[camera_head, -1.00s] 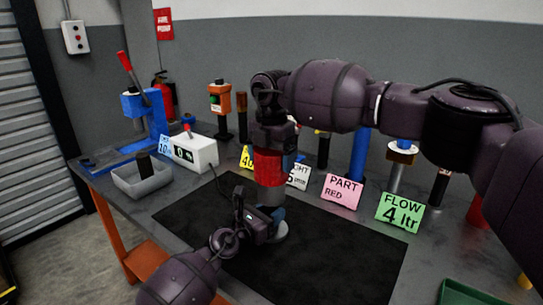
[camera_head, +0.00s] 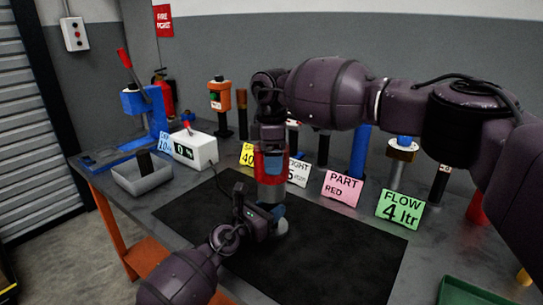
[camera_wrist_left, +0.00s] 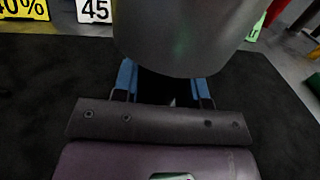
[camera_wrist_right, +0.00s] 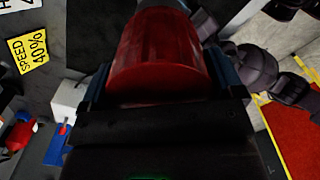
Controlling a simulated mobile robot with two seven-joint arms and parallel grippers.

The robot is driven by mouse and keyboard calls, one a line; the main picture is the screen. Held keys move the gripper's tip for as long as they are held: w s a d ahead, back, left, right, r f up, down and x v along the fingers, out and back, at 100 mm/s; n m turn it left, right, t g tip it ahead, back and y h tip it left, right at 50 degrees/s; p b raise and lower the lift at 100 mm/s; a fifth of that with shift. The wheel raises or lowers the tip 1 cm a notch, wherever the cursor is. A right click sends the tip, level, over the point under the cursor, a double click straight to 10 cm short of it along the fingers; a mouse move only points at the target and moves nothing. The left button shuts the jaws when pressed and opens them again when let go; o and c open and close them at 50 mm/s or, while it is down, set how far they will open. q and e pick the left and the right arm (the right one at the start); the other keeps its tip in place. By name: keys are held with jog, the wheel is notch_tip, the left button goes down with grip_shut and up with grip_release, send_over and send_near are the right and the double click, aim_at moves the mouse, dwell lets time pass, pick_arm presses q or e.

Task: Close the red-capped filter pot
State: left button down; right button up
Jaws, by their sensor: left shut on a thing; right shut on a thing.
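The red cap (camera_head: 267,165) is at the top of the grey filter pot (camera_head: 270,192), above the black mat. My right gripper (camera_head: 271,155) is shut on the cap from above; the cap fills its jaws in the right wrist view (camera_wrist_right: 160,60). My left gripper (camera_head: 272,218) is shut on the lower part of the pot, near the mat. The pot's grey wall is large between the blue fingers in the left wrist view (camera_wrist_left: 190,35). The pot looks upright. Whether cap and pot meet without a gap cannot be told.
Behind stand a yellow sign, a white sign, a pink PART RED sign (camera_head: 341,188) and a green FLOW sign (camera_head: 400,209). A grey bin (camera_head: 142,178), a white display box (camera_head: 195,150) and a blue press (camera_head: 147,110) are at left. The black mat (camera_head: 330,250) is clear at right.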

jog(key=m, duration=0.6)
jog(key=o, duration=0.7)
jog(key=shift+o, duration=0.2)
jog(key=shift+r, duration=0.1)
jog(key=shift+r, duration=2.15)
